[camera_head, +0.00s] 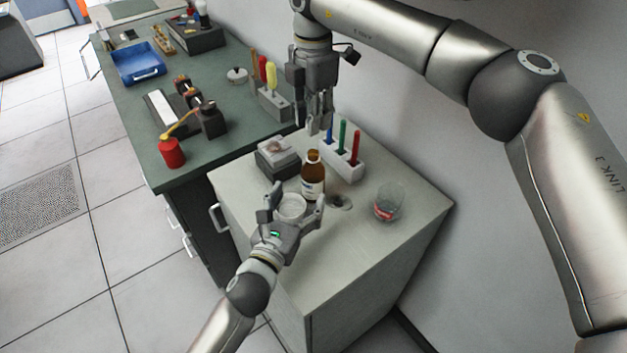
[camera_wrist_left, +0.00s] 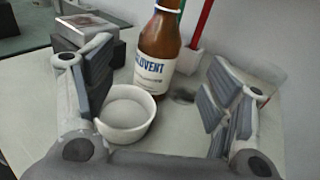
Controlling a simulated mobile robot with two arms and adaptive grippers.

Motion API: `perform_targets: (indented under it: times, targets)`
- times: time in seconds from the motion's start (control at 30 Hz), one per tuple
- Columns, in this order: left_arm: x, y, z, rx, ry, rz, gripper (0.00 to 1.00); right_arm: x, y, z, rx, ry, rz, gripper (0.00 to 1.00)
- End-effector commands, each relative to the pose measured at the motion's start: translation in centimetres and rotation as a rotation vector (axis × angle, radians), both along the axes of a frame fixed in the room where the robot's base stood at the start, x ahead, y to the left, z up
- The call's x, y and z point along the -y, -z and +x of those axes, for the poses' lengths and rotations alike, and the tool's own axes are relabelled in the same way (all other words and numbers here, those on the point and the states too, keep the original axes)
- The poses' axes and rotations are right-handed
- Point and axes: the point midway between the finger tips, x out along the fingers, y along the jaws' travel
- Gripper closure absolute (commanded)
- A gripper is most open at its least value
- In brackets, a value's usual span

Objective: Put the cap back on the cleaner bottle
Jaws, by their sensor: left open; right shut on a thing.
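The brown bottle (camera_head: 313,182) with a white label stands upright on the light cabinet top. In the left wrist view the bottle (camera_wrist_left: 159,50) stands beyond my left fingers, and its label partly reads "OLVENT". A pale ring shows at its neck; its mouth is cut off there. My left gripper (camera_head: 294,203) is open, with a white bowl (camera_wrist_left: 126,118) between its fingers in view; I cannot tell if they touch it. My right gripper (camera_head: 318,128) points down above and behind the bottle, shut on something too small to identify. I cannot make out the cap.
A white rack (camera_head: 345,168) with coloured sticks stands behind the bottle, close to my right gripper. A grey box-like device (camera_head: 277,158) is left of it. A glass beaker (camera_head: 388,202) stands on the right. The cabinet's front right top is clear.

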Motion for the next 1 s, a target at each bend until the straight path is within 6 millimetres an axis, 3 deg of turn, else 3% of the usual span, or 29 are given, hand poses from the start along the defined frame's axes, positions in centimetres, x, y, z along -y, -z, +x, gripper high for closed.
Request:
perform_targets:
  times: [0.3,0.5,1.0]
  targets:
    - [2.2,0.2,5.8,0.001,0.0,0.0,0.24,0.0,0.0,0.0,0.0,0.0,0.0,0.82]
    - [3.0,0.4,8.2,0.001,0.0,0.001,0.24,0.0,0.0,0.0,0.0,0.0,0.0,0.82]
    - [3.4,0.5,9.1,0.0,0.0,0.001,0.26,0.0,0.0,0.0,0.0,0.0,0.0,0.82]
